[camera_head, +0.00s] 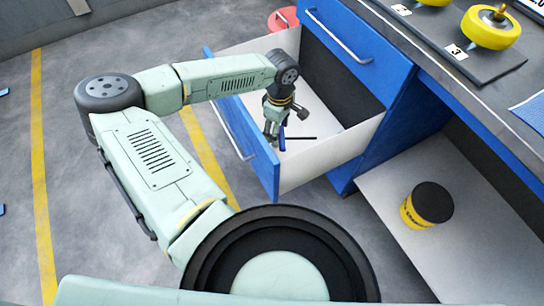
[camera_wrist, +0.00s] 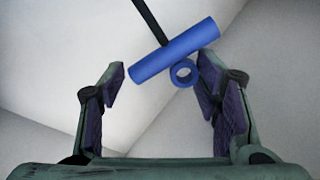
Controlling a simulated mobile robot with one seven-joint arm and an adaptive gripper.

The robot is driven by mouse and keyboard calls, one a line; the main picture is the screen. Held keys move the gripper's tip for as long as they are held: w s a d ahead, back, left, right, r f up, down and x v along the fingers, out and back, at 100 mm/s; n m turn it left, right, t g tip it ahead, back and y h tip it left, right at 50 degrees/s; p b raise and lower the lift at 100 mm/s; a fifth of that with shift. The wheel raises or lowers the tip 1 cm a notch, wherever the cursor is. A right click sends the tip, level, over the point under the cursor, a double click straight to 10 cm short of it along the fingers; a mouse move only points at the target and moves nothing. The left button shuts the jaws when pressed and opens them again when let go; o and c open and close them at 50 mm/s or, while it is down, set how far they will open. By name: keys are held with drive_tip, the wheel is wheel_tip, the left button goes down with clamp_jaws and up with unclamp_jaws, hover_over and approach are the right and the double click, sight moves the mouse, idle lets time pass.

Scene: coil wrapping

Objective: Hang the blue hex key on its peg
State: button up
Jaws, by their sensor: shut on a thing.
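The blue hex key (camera_wrist: 175,52) has a blue bar handle, a small blue ring beside it and a thin black shaft running up and away in the wrist view. In the head view its blue handle (camera_head: 283,139) shows just under my gripper, with the black shaft pointing right. My gripper (camera_head: 277,136) is inside the open drawer. In the wrist view the fingers of my gripper (camera_wrist: 160,72) stand on either side of the handle and are shut on it. No peg can be made out.
The open drawer (camera_head: 320,160) has a blue front and white walls. A grey worktop (camera_head: 455,85) with yellow-topped items is at upper right. A yellow and black can (camera_head: 425,207) stands on the white lower shelf (camera_head: 475,240). A red round object (camera_head: 284,19) is behind the drawer.

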sight(276, 153)
drive_tip(key=n, duration=0.4)
drive_tip(key=s+n, duration=0.1)
drive_tip(key=shift+a+r+n, duration=0.35)
drive_tip(key=shift+n, duration=0.05)
drive_tip(key=shift+f, duration=0.15)
wheel_tip(276, 153, down, 9)
drive_tip(key=shift+f+p, duration=0.2)
drive_tip(key=shift+p, duration=0.8)
drive_tip(key=shift+f, duration=0.2)
drive_tip(key=o, duration=1.2)
drive_tip(key=shift+c, duration=0.2)
drive_tip(key=shift+r, duration=0.1)
